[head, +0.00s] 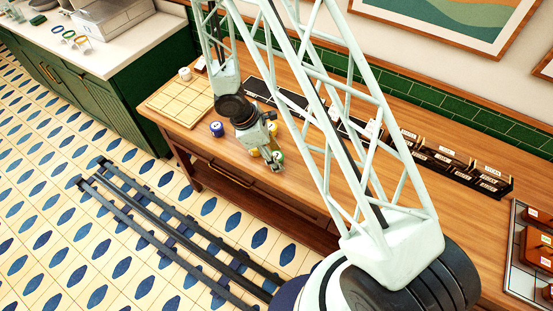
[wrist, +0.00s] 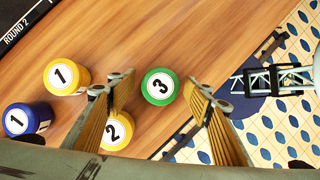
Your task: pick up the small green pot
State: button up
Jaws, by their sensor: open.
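The small green pot (wrist: 160,86), with a white top marked 3, stands on the wooden counter and shows between my two fingers in the wrist view. In the head view the green pot (head: 279,157) is just beside my fingertips, partly hidden. My gripper (wrist: 158,80) is open, with one finger to the left of the pot and one to the right; nothing is held. I cannot tell how high the fingertips are above the counter. In the head view my gripper (head: 270,159) points down near the counter's front edge.
A yellow pot marked 1 (wrist: 67,77) and a blue pot (wrist: 28,119) stand further left. A square-grid wooden board (head: 163,104) lies at the counter's left end. Bare counter (head: 310,180) lies to the right.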

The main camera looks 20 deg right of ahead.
jog(key=shift+d+f, duration=0.1)
jog(key=shift+f, duration=0.15)
jog(key=shift+c, duration=0.9)
jog(key=c, duration=0.8)
